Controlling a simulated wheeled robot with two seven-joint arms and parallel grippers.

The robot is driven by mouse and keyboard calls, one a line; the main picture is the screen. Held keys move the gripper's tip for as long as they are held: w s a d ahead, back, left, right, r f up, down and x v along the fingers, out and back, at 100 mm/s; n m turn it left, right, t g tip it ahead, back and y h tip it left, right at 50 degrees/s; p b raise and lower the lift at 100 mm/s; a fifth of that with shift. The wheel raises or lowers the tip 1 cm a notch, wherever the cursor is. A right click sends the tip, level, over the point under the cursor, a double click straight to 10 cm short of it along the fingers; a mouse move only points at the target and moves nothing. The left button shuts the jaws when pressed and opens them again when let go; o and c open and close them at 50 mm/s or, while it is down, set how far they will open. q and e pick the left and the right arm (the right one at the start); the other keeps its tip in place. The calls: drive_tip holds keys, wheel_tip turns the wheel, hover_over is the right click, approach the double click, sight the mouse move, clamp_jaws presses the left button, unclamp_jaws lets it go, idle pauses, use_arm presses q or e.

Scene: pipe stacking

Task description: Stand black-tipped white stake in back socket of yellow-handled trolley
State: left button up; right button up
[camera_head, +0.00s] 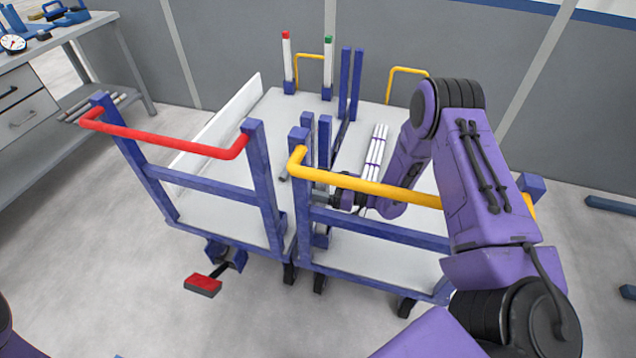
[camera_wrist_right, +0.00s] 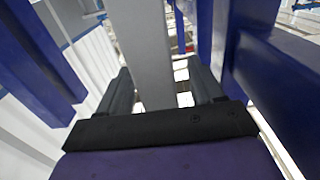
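The yellow-handled trolley stands at centre right, its yellow handle (camera_head: 365,187) nearest me. I make out no black tip. My right gripper (camera_head: 335,198) is low behind the yellow handle, partly hidden by it. In the right wrist view a long grey bar (camera_wrist_right: 150,60) runs between its fingers (camera_wrist_right: 160,92). I cannot tell whether it is the stake or whether both fingers press on it. My left gripper is out of view.
The trolley with the red handle (camera_head: 165,138) stands close on the left. White pipes with purple bands (camera_head: 376,158) lie on the yellow-handled trolley's deck. A workbench (camera_head: 45,75) is at far left. The floor at front left is mostly clear.

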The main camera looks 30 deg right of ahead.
drive_tip(key=v, duration=1)
drive_tip(key=shift+s+d+b, duration=0.15)
drive_tip(key=shift+d+b, duration=0.1)
drive_tip(key=shift+b, duration=0.2)
